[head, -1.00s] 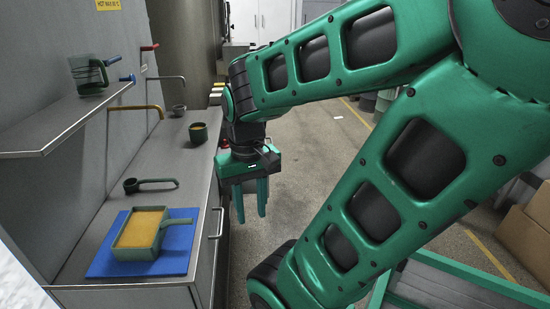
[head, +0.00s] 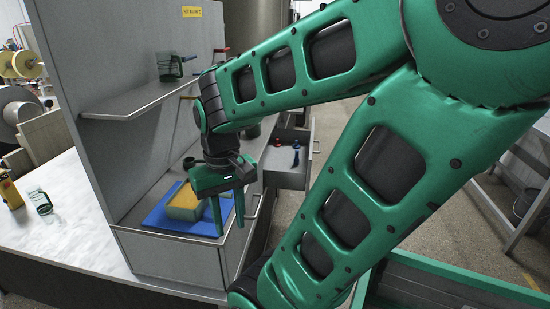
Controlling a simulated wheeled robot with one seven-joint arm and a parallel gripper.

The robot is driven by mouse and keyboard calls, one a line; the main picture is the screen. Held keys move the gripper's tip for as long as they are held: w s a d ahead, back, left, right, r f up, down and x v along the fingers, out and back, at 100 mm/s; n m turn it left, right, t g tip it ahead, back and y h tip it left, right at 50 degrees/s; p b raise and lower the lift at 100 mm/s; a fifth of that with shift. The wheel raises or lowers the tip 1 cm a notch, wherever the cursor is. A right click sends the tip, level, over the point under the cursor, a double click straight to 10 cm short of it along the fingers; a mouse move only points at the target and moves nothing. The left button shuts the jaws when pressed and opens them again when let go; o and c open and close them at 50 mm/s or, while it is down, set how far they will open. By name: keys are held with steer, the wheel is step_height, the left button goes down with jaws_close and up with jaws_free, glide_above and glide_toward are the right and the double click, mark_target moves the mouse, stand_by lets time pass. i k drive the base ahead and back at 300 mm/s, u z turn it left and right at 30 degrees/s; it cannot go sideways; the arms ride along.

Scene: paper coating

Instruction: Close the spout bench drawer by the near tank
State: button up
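The pulled-out drawer (head: 284,180) sticks out from the bench's right side in the head view, beyond my gripper. Its handle (head: 316,147) is on the right end. A red item (head: 278,142) and a blue item (head: 296,154) show in it. My gripper (head: 229,222) points down over the near right corner of the bench, nearer than the drawer. Its two fingers are apart with nothing between them. The grey tank (head: 258,40) stands behind the bench, partly hidden by my arm.
A blue mat (head: 160,220) with a yellow-filled tray (head: 183,204) lies on the bench beside my gripper. A white table (head: 75,225) is at left; open floor (head: 290,215) lies right of the bench.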

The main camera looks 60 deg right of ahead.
mark_target(280, 172)
steer(key=u, duration=0.9)
steer(key=k, duration=1.6)
steer(key=z, duration=2.3)
steer(key=i, duration=1.05)
